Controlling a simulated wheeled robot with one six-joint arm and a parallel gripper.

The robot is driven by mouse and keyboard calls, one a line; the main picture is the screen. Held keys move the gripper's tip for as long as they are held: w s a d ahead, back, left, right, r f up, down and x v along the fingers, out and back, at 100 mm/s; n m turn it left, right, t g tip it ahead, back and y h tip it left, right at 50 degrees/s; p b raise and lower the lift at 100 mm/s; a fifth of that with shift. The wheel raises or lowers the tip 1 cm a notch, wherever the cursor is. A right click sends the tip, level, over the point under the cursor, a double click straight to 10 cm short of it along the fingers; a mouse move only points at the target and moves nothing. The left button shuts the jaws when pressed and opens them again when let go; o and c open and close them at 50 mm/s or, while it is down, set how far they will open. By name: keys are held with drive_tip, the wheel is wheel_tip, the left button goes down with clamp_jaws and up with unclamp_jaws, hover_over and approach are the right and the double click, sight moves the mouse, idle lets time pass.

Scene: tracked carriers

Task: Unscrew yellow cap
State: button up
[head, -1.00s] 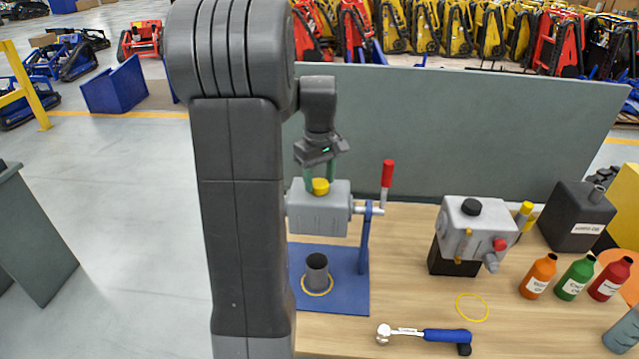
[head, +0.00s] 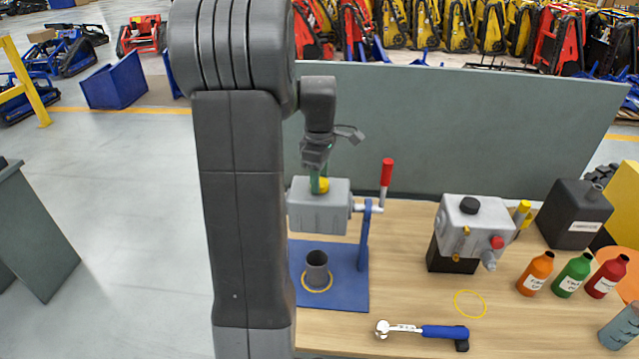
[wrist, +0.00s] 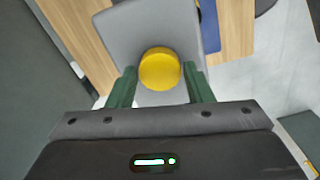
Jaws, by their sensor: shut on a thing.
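The yellow cap (head: 323,185) sits on top of a grey box-shaped unit (head: 318,212) held on a blue stand with a red-handled crank. My gripper (head: 318,180) points down over the unit with its green fingers at the cap; one finger hides part of the cap in the head view. In the wrist view, the yellow cap (wrist: 160,69) lies between the fingertips of my gripper (wrist: 160,82), which are shut on it. The grey unit's top (wrist: 127,35) shows around the cap.
The red crank handle (head: 387,172) stands right of the unit. A dark cup (head: 317,265) stands on the blue base plate (head: 347,290) below. A second grey unit (head: 474,228), a ratchet (head: 430,331), a yellow ring (head: 470,304) and several bottles are further right. A grey-green panel (head: 460,130) stands behind.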

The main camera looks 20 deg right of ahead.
drive_tip(key=n, duration=0.4)
drive_tip(key=shift+p, duration=0.35)
drive_tip(key=n, duration=0.4)
drive_tip(key=o, duration=0.7)
